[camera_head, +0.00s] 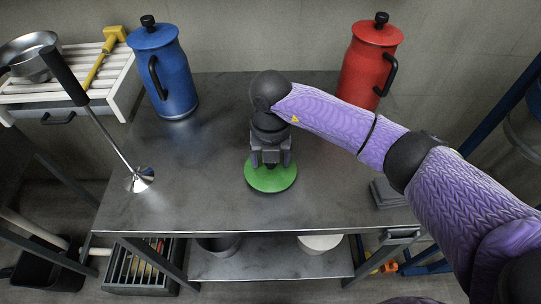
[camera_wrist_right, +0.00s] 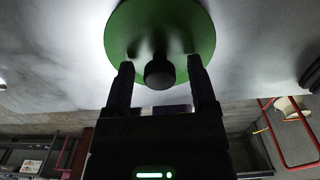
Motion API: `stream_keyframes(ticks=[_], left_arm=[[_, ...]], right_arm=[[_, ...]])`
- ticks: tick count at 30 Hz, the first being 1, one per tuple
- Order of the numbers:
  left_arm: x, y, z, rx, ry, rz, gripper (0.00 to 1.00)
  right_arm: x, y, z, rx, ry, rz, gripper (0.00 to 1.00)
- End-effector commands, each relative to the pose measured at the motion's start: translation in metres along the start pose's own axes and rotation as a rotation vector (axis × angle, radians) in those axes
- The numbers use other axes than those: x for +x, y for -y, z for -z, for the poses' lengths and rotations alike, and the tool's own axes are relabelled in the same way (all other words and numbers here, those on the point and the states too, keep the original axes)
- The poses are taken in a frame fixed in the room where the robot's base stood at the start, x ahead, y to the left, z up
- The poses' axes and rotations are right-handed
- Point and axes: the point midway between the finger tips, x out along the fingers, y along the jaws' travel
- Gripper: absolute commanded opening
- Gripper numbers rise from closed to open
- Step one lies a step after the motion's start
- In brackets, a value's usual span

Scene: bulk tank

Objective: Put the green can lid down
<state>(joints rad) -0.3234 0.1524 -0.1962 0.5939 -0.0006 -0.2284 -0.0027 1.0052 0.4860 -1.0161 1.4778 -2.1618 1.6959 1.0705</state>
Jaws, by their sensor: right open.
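The green can lid (camera_head: 270,178) is a flat disc on the metal table near its front edge, in the middle of the head view. In the right wrist view the lid (camera_wrist_right: 190,30) is at the top, with its dark round knob (camera_wrist_right: 159,72) facing the camera. My right gripper (camera_head: 270,162) points down over the lid. In the wrist view its two fingers (camera_wrist_right: 162,75) stand apart on either side of the knob, with gaps between. The lid appears to lie flat; the gripper hides its middle in the head view. My left gripper is not in view.
A blue can (camera_head: 163,72) stands at the back left and a red can (camera_head: 368,64) at the back right, both with lids on. A long-handled metal plunger (camera_head: 110,135) stands on the table's left. A white rack (camera_head: 75,78) holds a bowl and a yellow tool. The table's centre left is clear.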

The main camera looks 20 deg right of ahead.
Motion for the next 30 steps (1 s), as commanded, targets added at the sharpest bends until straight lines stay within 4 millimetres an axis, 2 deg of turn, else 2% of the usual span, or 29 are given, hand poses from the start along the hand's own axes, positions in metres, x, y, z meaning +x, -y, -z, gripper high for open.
stream_keyframes(ticks=[4, 9, 12, 15, 21, 30], left_arm=[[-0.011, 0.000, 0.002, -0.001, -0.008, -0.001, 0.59], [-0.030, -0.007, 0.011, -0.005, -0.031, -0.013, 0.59], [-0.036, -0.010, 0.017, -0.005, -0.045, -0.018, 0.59], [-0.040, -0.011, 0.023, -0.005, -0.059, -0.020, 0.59], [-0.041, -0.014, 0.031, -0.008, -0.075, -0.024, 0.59], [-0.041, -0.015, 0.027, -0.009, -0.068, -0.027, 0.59]], right_arm=[[-0.026, 0.000, -0.001, -0.001, 0.005, -0.003, 0.73], [-0.077, 0.000, -0.001, -0.001, 0.006, -0.002, 0.73], [-0.101, 0.000, -0.001, -0.001, 0.005, -0.001, 0.73], [-0.116, 0.000, 0.000, 0.000, 0.003, -0.001, 0.73], [-0.124, 0.000, 0.000, 0.000, 0.000, -0.001, 0.73], [-0.123, 0.000, 0.000, 0.000, 0.000, -0.001, 0.73]])
